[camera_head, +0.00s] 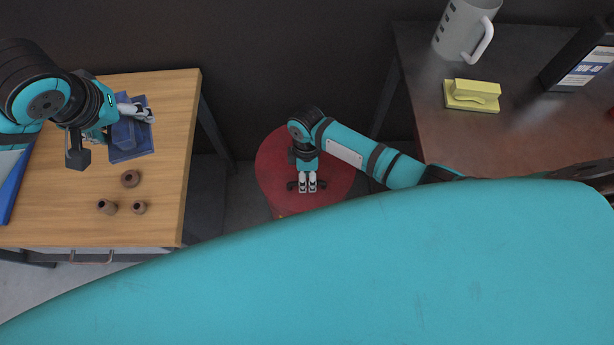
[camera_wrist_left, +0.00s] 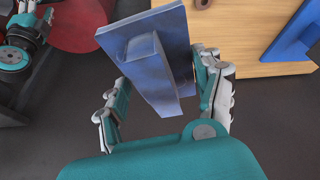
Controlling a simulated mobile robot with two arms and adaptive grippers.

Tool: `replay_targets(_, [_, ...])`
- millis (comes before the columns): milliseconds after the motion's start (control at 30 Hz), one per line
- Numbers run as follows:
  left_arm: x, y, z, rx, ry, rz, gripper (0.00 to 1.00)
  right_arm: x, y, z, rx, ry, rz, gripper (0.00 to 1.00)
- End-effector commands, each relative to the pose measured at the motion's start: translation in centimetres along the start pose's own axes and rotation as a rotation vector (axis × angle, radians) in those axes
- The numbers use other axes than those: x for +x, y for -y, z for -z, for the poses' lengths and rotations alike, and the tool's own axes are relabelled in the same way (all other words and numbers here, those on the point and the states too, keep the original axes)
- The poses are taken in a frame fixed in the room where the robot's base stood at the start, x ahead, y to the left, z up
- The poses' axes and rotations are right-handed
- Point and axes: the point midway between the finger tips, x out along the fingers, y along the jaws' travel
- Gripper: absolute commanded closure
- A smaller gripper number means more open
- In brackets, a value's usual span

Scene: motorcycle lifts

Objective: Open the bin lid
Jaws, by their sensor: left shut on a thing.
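A blue piece (camera_head: 130,141) with a flat plate and a raised block shows at my left gripper (camera_head: 136,113), over the wooden table. In the left wrist view, the blue piece (camera_wrist_left: 150,62) is tilted between the fingers of my left gripper (camera_wrist_left: 160,88), which is shut on it. A round red object (camera_head: 340,172) with a flat top stands between the tables; I cannot tell whether it is the bin. It also shows in the left wrist view (camera_wrist_left: 80,27). My right gripper (camera_head: 308,184) points down over it, fingers close together. Whether they are shut is unclear.
Several small brown round pieces, such as one at the front (camera_head: 139,207), lie on the wooden table (camera_head: 170,165). Another blue object (camera_head: 12,187) lies at its left edge. The dark table (camera_head: 420,110) at right bears a mug (camera_head: 463,30), a yellow block (camera_head: 472,95) and a dark-framed sign (camera_head: 587,65).

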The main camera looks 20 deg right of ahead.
Motion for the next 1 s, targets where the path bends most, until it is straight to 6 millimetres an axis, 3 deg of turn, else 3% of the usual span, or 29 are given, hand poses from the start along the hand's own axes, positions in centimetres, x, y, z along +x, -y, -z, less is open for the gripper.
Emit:
replay_targets(167, [-0.01, 0.0, 0.01, 0.0, 0.0, 0.0, 0.64, 0.0, 0.02, 0.01, 0.0, 0.0, 0.0, 0.64])
replay_targets(467, [-0.01, 0.0, 0.01, 0.0, 0.0, 0.0, 0.64, -0.02, 0.02, 0.01, 0.0, 0.0, 0.0, 1.0])
replay_targets(1000, [-0.52, 0.0, 0.22, 0.0, -0.001, 0.0, 0.64, -0.64, 0.02, 0.0, 0.001, 0.0, -0.001, 1.0])
